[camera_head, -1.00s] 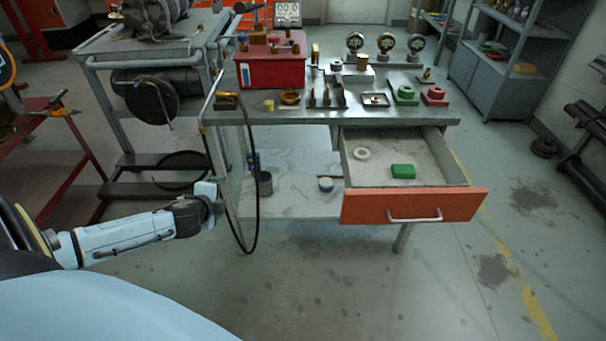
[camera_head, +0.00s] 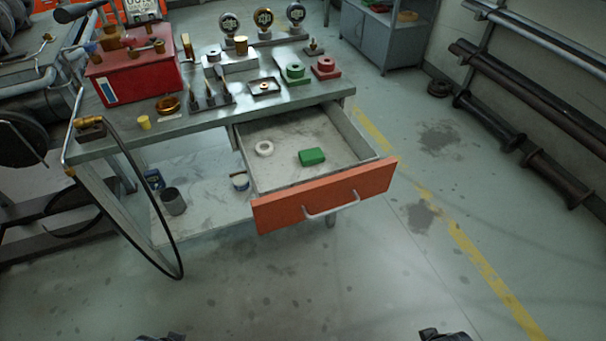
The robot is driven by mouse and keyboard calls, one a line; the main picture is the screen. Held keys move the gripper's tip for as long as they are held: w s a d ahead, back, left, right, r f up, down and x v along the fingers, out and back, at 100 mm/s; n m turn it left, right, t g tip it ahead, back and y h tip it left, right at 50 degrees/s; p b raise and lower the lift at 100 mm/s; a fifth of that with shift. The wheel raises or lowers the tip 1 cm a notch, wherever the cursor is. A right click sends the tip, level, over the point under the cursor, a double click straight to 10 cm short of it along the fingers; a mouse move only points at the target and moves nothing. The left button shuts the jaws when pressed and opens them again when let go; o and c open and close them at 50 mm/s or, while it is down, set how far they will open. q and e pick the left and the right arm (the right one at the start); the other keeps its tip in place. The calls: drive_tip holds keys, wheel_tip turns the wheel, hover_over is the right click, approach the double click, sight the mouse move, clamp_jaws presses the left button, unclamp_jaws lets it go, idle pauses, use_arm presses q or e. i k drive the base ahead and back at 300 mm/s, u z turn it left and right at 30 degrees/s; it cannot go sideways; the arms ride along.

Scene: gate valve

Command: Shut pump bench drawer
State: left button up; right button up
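The pump bench drawer stands pulled out from the right part of the bench (camera_head: 200,122). It has an orange front (camera_head: 325,196) with a pale bar handle (camera_head: 331,207). Only a dark tip of my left gripper (camera_head: 160,338) shows at the bottom edge, left of the drawer. A dark part of my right gripper (camera_head: 445,335) shows at the bottom edge, right of the drawer. Both are apart from the drawer, and their fingers cannot be made out.
On the bench top are a red box (camera_head: 133,77), gauges (camera_head: 263,20) and small parts. A black hose (camera_head: 150,225) hangs down at the bench's left end. A cup (camera_head: 174,201) and a tin (camera_head: 240,180) stand on the lower shelf. The floor before the drawer is clear.

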sight(288, 192)
drive_tip(key=z, duration=0.1)
drive_tip(key=i, duration=0.4)
drive_tip(key=z, duration=0.55)
drive_tip(key=k, duration=1.3)
drive_tip(key=u, duration=0.65)
drive_tip(key=i, duration=0.5)
drive_tip(key=u, duration=0.05)
